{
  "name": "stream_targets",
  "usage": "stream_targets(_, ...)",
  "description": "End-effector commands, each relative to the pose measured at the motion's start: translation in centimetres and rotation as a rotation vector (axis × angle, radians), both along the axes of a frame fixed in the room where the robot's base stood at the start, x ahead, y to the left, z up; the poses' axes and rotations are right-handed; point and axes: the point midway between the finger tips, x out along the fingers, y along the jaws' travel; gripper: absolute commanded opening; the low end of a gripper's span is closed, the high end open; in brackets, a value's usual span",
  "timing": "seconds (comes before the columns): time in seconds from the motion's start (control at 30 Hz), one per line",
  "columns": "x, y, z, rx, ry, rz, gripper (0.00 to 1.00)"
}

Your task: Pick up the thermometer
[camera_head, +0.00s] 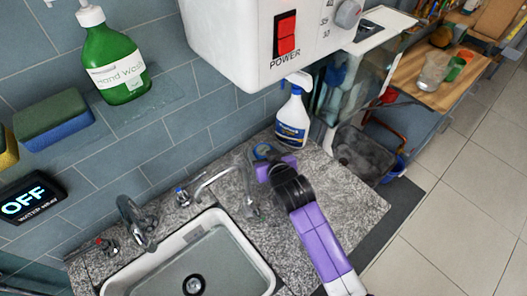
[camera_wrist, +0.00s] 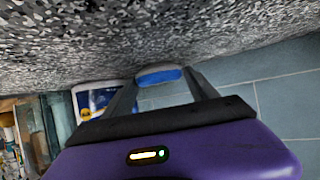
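A small blue-and-white rounded object, which looks like the thermometer, shows in the wrist view (camera_wrist: 158,75) by the granite surface. The gripper's body hides part of this area in the head view.
A spray bottle (camera_head: 292,117) stands right behind my gripper. The sink (camera_head: 262,270) with its faucet (camera_head: 138,222) is at the left. A white heater box (camera_head: 262,40) hangs above. The granite counter (camera_head: 350,205) is clear at the right.

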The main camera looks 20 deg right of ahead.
Motion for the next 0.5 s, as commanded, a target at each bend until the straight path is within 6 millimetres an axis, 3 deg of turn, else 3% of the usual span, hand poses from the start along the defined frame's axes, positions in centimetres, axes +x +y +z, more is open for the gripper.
stream_targets(0.03, -0.01, 0.01, 0.00, 0.000, 0.000, 0.000, 0.56)
stream_targets(0.2, -0.02, 0.01, 0.00, 0.000, 0.000, 0.000, 0.22)
stream_targets(0.5, 0.00, 0.02, 0.21, 0.000, -0.001, 0.000, 0.22)
